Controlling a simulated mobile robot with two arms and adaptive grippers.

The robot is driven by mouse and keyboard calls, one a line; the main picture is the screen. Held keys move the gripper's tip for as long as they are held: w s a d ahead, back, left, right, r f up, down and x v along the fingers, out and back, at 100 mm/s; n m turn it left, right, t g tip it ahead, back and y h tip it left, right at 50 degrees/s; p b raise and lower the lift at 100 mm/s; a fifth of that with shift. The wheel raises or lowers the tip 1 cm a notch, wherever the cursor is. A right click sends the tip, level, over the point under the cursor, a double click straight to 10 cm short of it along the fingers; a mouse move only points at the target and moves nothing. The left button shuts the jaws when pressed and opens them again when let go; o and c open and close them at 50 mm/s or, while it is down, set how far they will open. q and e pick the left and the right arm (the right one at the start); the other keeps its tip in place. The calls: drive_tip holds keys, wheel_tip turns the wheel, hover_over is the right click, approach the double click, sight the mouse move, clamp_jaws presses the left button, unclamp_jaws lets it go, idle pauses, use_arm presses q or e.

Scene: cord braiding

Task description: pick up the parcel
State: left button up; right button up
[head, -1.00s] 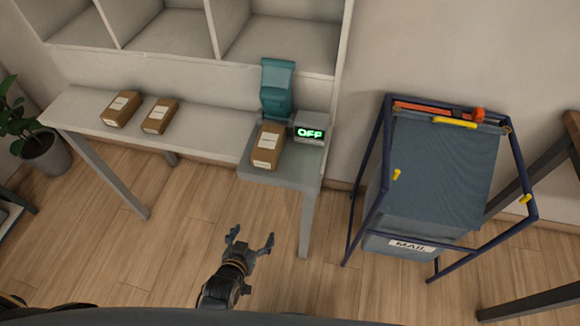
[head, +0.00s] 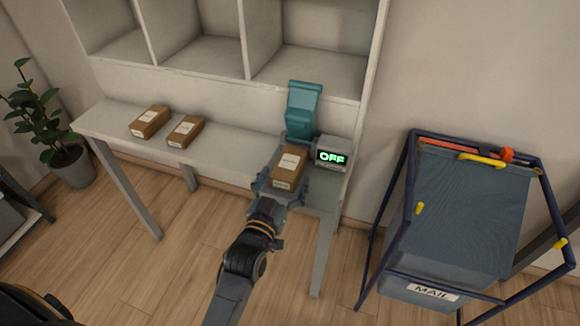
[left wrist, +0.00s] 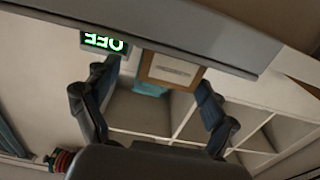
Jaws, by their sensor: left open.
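A brown parcel (head: 289,165) with a white label sits at the right end of the long table, just left of the small display box. My left gripper (head: 279,187) is open at the parcel's near end, with its fingers spread to either side. In the left wrist view, the parcel (left wrist: 172,68) shows between the two open fingers (left wrist: 157,80), beyond their tips. I cannot tell whether a finger touches it. Two more brown parcels, one farther left (head: 149,122) and one beside it (head: 184,131), lie on the table. My right gripper is not in view.
The display box (head: 332,155) reads OFF, and a teal device (head: 303,112) stands behind the parcel. The pale table (head: 228,156) runs below empty cubbies (head: 205,60). A blue-framed mail bag (head: 460,220) stands to the right, and a potted plant (head: 65,165) at left.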

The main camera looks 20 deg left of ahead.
sight(289, 162)
use_arm(q)
drive_tip(key=w, duration=0.6)
drive_tip(key=shift+a, duration=0.3)
drive_tip(key=shift+s, duration=0.1)
drive_tip(key=c, duration=1.2)
